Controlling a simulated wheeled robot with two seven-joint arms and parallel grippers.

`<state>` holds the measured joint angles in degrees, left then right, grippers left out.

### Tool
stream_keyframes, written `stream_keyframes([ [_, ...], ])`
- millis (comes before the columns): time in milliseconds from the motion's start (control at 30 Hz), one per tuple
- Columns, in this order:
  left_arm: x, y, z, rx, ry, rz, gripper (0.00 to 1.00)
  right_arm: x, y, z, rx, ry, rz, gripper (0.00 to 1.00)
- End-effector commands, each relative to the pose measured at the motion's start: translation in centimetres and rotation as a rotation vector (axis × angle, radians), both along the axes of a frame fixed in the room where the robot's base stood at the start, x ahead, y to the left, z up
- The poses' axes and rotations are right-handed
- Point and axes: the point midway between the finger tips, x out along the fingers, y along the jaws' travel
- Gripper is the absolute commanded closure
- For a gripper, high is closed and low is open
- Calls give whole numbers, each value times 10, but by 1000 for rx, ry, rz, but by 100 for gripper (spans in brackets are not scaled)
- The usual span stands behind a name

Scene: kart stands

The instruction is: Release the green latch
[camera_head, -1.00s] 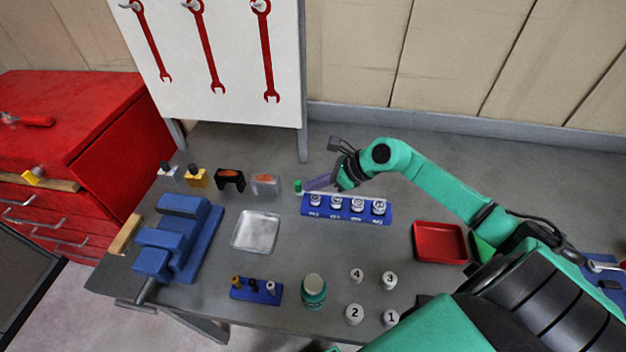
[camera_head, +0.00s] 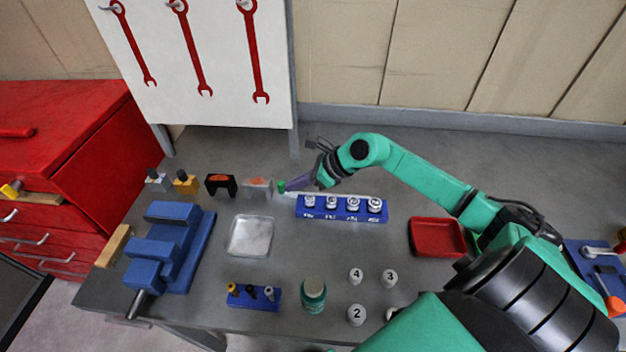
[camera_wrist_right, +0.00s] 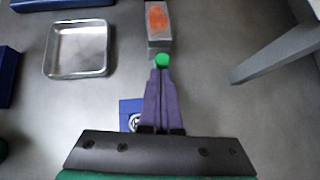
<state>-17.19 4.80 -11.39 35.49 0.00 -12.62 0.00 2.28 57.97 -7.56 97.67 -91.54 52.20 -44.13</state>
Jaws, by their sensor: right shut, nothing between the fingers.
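The green latch (camera_head: 281,186) is a small green knob at the right end of a grey block with an orange top (camera_head: 258,188), at the back of the table. In the right wrist view the round green latch (camera_wrist_right: 162,60) lies just off the end of the grey block (camera_wrist_right: 158,24). My right gripper (camera_head: 289,186) is shut and empty. Its purple fingers point at the latch, and their tips (camera_wrist_right: 161,73) appear to touch it or lie very close. My left gripper is not in view.
A blue rack with several labelled pieces (camera_head: 342,213) stands just in front of the right gripper. A metal tray (camera_head: 250,236) lies left of it. A black clamp-like block (camera_head: 221,185) stands left of the grey block. A board leg (camera_head: 293,130) rises behind.

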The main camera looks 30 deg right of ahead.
Motion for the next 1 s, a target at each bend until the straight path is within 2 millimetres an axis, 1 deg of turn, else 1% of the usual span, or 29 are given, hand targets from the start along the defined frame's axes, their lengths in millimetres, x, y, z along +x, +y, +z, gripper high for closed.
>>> stream_keyframes([
  [67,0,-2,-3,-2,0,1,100,-4,-5,3,-2,0,-1,100],
  [167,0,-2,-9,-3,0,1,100,-15,-14,14,-7,2,2,100],
  [467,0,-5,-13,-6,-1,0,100,-46,-42,53,2,4,2,100],
  [600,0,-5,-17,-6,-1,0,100,-62,-59,75,3,0,1,100],
  [700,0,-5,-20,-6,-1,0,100,-71,-68,87,2,-1,1,100],
  [833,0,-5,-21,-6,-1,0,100,-77,-74,95,2,0,1,100],
  [1000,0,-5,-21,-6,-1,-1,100,-78,-75,97,0,0,2,100],
])
